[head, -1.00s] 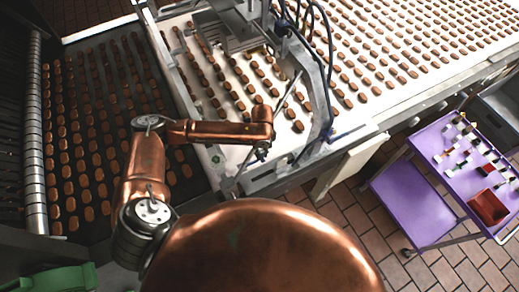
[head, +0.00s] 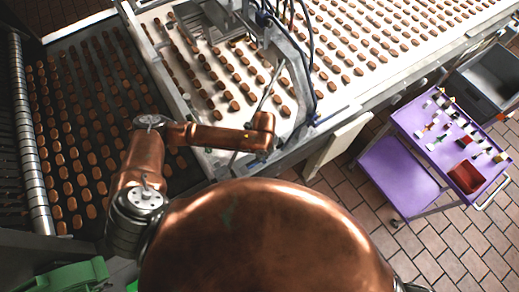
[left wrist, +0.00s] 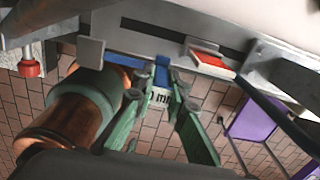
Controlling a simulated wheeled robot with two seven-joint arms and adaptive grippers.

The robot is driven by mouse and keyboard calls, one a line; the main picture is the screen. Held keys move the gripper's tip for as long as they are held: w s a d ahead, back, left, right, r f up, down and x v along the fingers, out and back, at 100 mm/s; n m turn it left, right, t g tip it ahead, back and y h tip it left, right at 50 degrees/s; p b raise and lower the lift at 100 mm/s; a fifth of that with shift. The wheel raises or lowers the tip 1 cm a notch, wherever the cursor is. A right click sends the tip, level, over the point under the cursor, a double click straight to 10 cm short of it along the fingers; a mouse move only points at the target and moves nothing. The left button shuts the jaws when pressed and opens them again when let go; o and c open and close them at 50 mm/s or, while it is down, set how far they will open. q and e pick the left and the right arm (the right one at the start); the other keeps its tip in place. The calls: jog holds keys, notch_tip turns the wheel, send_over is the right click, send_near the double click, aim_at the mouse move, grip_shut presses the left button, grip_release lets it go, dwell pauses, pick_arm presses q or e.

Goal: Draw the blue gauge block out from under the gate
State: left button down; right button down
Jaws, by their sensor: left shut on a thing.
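The blue gauge block (left wrist: 161,72) shows in the left wrist view at the edge of a metal rail, with a white label marked "mm" below it. My left gripper (left wrist: 156,88) has green fingers on either side of it and is shut on it. The metal gate frame (head: 292,62) spans the white conveyor in the head view. In the head view my copper left arm reaches to the conveyor's near edge, and the block is too small or hidden there. I cannot tell how much of it lies under the gate. My right gripper is not in view.
A red and white piece (left wrist: 212,62) sits on the rail right of the block. A red knob (left wrist: 30,68) is at the left. A purple cart (head: 450,140) with small items and a red bin stands at the right. Tiled floor lies between cart and conveyor.

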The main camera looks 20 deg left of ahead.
pick_arm(q)
jog(key=shift+s+d+r+p, duration=0.3)
jog(key=shift+s+d+p, duration=0.1)
jog(key=shift+s+d, duration=0.25)
jog(key=shift+s+d+r, duration=0.15)
jog(key=shift+s+d, duration=0.7)
jog(key=shift+d, duration=0.25)
